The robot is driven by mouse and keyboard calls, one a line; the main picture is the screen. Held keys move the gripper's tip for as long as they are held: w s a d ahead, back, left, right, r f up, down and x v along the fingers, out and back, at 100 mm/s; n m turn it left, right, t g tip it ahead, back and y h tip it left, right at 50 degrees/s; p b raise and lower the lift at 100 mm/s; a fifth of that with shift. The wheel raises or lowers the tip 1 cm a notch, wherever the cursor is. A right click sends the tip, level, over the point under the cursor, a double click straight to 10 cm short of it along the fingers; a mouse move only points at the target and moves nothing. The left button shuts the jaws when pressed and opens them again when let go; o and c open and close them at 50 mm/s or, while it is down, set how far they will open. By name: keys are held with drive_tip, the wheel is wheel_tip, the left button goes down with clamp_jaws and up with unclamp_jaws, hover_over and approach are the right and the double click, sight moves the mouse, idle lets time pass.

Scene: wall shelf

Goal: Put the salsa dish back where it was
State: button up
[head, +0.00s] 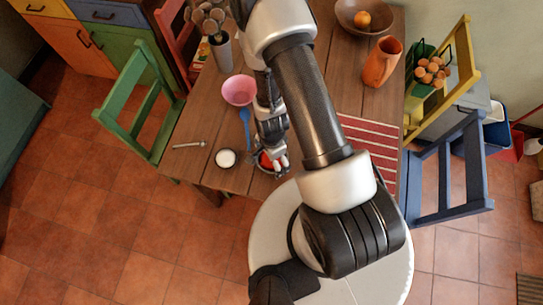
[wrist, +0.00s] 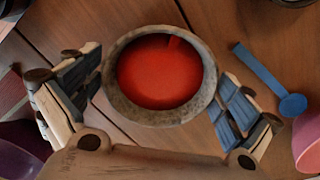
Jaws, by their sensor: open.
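The salsa dish (wrist: 160,73), a round grey stone bowl filled with red salsa, stands on the wooden table in the wrist view. My gripper (wrist: 160,88) is open, with one finger on the left and one on the right of the dish. Whether either finger touches the rim I cannot tell. In the head view my gripper (head: 274,162) is low over the table's front edge. There it hides most of the dish, and only a little red (head: 264,160) shows beside the fingers.
A blue spoon (head: 245,118) and pink bowl (head: 239,90) are close behind the gripper. A small dark dish with white contents (head: 225,158) stands to its left, near a metal utensil (head: 190,145). A red striped mat (head: 368,143) lies right. Chairs flank the table.

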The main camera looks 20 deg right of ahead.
wheel_tip(320, 180, up, 33)
drive_tip(key=w+n+t+p, duration=0.2)
drive_tip(key=w+n+p, duration=0.15)
drive_tip(key=n, duration=0.35)
drive_tip(key=s+r+n+t, duration=0.2)
drive_tip(key=s+r+n, duration=0.7)
drive_tip(key=s+r, duration=0.3)
wheel_tip(320, 180, up, 3)
drive_tip(key=shift+r+t, duration=0.2)
drive_tip(key=shift+t, duration=0.1)
wheel_tip(320, 180, down, 6)
drive_tip(key=b, duration=0.6)
